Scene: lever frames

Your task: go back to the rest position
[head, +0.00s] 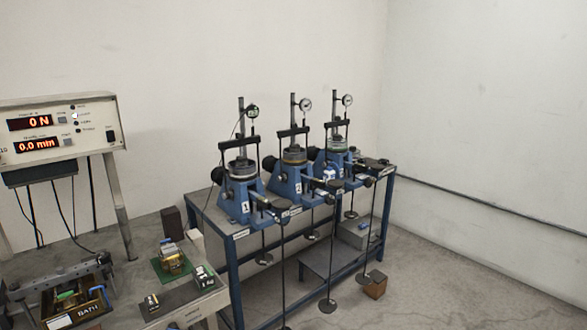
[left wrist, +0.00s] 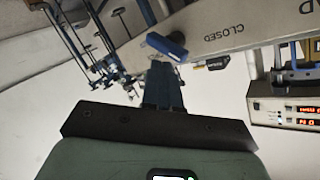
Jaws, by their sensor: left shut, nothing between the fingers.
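My left gripper (left wrist: 162,72) shows in the left wrist view as dark fingers pointing up the picture from a wide dark plate. The fingers are together with nothing between them. A blue block-like part (left wrist: 167,46) shows just beyond the fingertips; I cannot tell whether it is close to them or farther off. Neither gripper shows in the head view, and my right gripper is in no frame.
A blue bench (head: 240,243) carries several lever frames with hanging weights (head: 327,305). A display box (head: 60,125) stands at the left. Small devices (head: 172,260) sit on a low table at the lower left. Floor at the right is clear. A panel (left wrist: 215,35) reads CLOSED.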

